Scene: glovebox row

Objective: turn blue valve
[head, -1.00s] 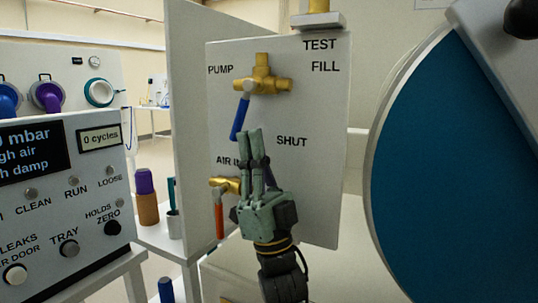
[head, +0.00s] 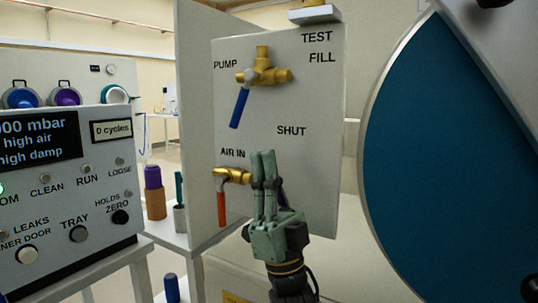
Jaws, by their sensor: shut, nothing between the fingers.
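The blue valve handle (head: 240,107) hangs from a brass valve (head: 264,75) on the white panel (head: 305,165). It points down and slightly left, between the words PUMP and SHUT. My gripper (head: 263,155) is shut and empty, fingers pointing up. In the picture it is below and to the right of the blue handle's lower end, apart from it. It stands in front of the panel, just right of the AIR IN label. How far it is from the panel I cannot tell.
A brass AIR IN valve (head: 232,176) with an orange handle (head: 222,208) is close left of my fingers. A control box (head: 65,190) with knobs stands at left. A large blue round door (head: 440,170) fills the right side.

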